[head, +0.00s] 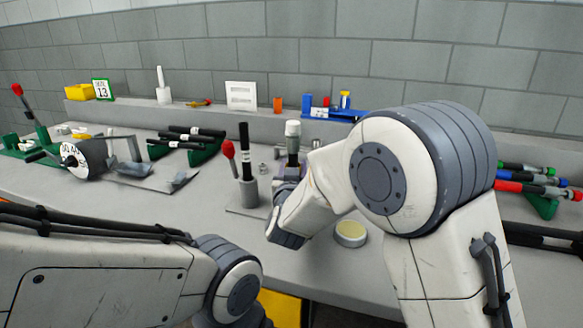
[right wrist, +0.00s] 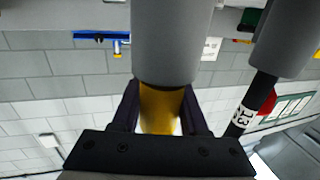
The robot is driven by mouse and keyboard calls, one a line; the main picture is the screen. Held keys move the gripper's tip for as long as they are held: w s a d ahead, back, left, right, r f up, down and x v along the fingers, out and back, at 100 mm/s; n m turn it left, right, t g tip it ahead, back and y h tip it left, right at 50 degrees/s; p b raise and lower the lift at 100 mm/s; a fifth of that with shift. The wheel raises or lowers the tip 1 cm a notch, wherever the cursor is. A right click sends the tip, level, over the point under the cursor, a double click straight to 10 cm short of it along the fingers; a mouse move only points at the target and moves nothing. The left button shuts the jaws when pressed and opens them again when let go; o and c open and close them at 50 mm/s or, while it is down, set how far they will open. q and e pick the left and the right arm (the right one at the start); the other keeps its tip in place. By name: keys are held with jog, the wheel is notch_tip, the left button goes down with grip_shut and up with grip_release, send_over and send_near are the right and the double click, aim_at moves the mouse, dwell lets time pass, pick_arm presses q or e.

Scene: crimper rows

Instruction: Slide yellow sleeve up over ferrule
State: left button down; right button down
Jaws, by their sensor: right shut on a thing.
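The yellow sleeve (right wrist: 159,108) sits between the two dark fingers of my right gripper (right wrist: 160,95), which is shut on it. In the right wrist view the sleeve meets the end of a wide grey cylinder (right wrist: 165,42). In the head view my right gripper (head: 290,168) is mostly hidden behind its own wrist, and the sleeve is not visible there. An upright piece with a pale grey top (head: 292,129) rises just above this gripper. I cannot pick out the ferrule for certain. My left arm crosses the lower left; its gripper is out of view.
A black rod (head: 244,150) stands in a grey holder (head: 249,190) left of my right gripper, with a red-tipped stick (head: 228,150) close by. A round cream-topped tin (head: 350,233) sits near the front edge. Dark rods (head: 190,137) lie on green rests at the left.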

aim_at(293, 162)
notch_tip(293, 162, up, 4)
jog(key=p, duration=0.2)
jog(key=shift+f+p, duration=0.15)
jog(key=shift+p, duration=0.25)
jog(key=shift+f, duration=0.15)
jog(key=shift+c, duration=2.1)
grip_release()
jog(key=shift+s, duration=0.1)
jog(key=s, duration=1)
jog(key=shift+s+a, duration=0.15)
jog(key=shift+a, duration=0.1)
